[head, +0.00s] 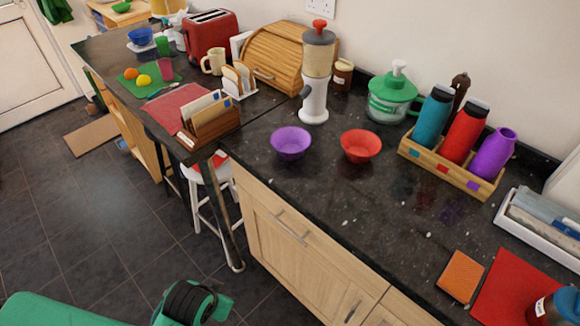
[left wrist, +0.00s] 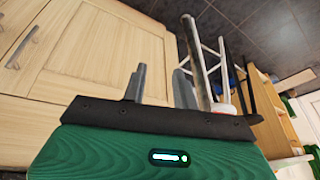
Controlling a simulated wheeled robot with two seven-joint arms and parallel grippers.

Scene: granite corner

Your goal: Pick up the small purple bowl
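The small purple bowl (head: 291,143) stands upright and looks empty on the dark speckled counter, near its front edge, in the head view. A red bowl (head: 361,146) of similar size stands to its right, apart from it. My left gripper (left wrist: 159,88) shows in the left wrist view with its two grey fingers apart and nothing between them. It faces the cabinet fronts and a stool, and no bowl shows there. In the head view part of my green left arm (head: 185,303) is low at the left, well away from the bowl. My right gripper is not in view.
A wooden rack (head: 450,168) with several bottles stands right of the red bowl. A letter holder (head: 210,128) and a white stool (head: 209,175) are to the left. The counter in front of the bowls is clear.

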